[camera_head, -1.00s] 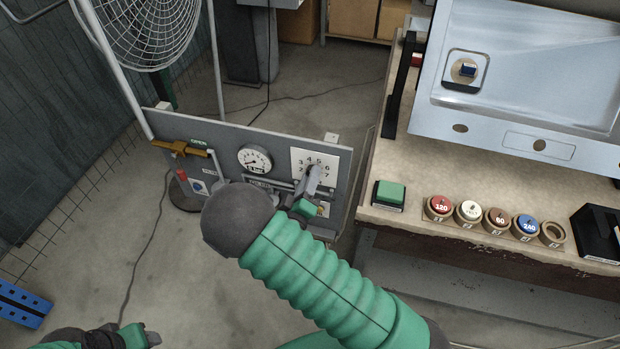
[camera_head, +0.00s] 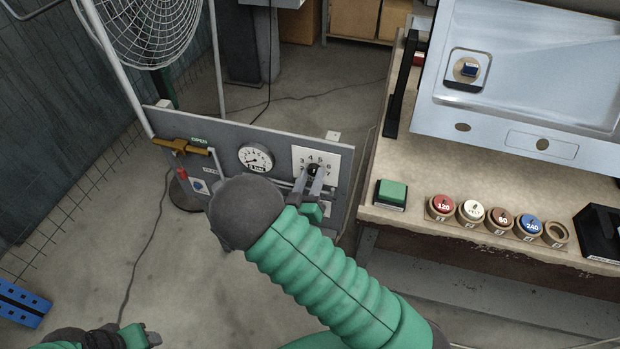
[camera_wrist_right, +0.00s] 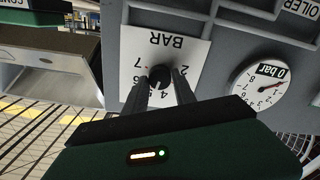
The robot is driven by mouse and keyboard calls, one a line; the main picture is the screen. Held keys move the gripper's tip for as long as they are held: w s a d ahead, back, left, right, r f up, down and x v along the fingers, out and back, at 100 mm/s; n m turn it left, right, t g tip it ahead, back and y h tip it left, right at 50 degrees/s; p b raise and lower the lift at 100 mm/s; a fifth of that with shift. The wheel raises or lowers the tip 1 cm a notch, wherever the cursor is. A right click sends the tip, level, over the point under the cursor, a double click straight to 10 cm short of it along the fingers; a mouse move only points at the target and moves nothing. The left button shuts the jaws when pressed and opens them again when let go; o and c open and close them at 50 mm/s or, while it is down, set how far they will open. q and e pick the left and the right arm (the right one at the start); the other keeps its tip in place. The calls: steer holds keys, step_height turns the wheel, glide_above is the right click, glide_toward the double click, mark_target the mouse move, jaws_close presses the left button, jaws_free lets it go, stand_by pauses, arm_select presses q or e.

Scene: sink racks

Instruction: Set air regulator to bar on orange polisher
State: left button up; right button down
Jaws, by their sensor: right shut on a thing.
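The air regulator is a black round knob (camera_wrist_right: 159,76) on a white numbered dial plate (camera_head: 300,155) fixed to a grey panel. The plate reads BAR in the right wrist view (camera_wrist_right: 190,52). My right gripper (camera_head: 312,172) is shut on the knob, one finger on each side of it; the fingers hide part of the numbers, and I cannot tell the knob's setting. A round pressure gauge (camera_head: 255,158) left of the plate also shows in the right wrist view (camera_wrist_right: 258,88), labelled 0 bar. My left gripper (camera_head: 150,338) is at the bottom left, away from the panel. The orange polisher is not identifiable.
A brass valve handle (camera_head: 180,146) is at the panel's left. To the right, a bench (camera_head: 400,222) holds a green button (camera_head: 391,193), several coloured discs and a metal sink (camera_head: 520,95). A fan (camera_head: 145,30) stands behind the panel. Floor left of the panel is mostly clear.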

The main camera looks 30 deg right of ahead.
steer(key=shift+s+f+m, duration=0.1)
steer(key=shift+f+m, duration=0.2)
steer(key=shift+m, duration=0.7)
steer(key=c, duration=1.2)
jaws_free()
steer(key=shift+c, duration=0.2)
steer(key=shift+o, duration=1.1)
steer(key=shift+w+d, duration=0.1)
steer(key=shift+w, duration=0.1)
